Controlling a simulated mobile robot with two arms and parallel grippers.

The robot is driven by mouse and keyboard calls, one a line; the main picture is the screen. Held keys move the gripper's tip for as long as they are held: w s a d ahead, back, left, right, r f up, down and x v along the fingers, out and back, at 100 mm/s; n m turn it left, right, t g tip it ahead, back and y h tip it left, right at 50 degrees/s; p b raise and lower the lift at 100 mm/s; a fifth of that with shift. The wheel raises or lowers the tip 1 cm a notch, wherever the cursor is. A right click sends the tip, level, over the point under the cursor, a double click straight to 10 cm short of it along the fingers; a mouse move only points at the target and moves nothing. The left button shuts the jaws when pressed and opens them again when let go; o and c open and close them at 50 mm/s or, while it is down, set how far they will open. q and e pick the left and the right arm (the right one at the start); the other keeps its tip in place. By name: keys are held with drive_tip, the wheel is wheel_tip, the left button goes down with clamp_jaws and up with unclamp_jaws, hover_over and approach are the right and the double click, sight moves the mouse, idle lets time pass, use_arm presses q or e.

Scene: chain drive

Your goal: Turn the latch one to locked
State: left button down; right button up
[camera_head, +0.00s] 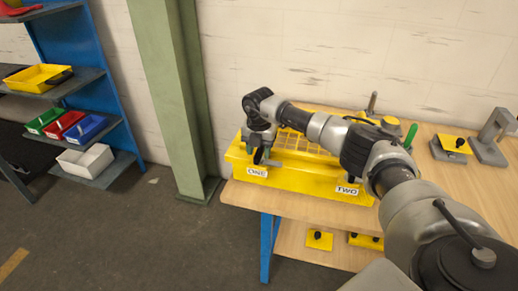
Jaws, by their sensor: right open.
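A yellow chain drive guard (300,178) with a mesh top sits on the wooden bench. Its front carries a label "ONE" (257,171) at the left and a label "TWO" (346,190) at the right. My right arm reaches across the guard from the right. My right gripper (262,155) points down just above the "ONE" label, at the place of latch one, and is open. The gripper covers latch one, so I cannot tell its turn or whether a finger touches it. My arm partly covers the area above "TWO". My left gripper is not in view.
The wooden bench (470,195) has a green-handled tool (410,135) behind my arm and a grey metal stand (491,140) at the right. Yellow parts (319,239) lie on the lower shelf. A green column (165,90) stands left of the bench. A blue rack with coloured bins is farther left.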

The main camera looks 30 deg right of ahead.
drive_tip(key=shift+f, duration=0.25)
clamp_jaws()
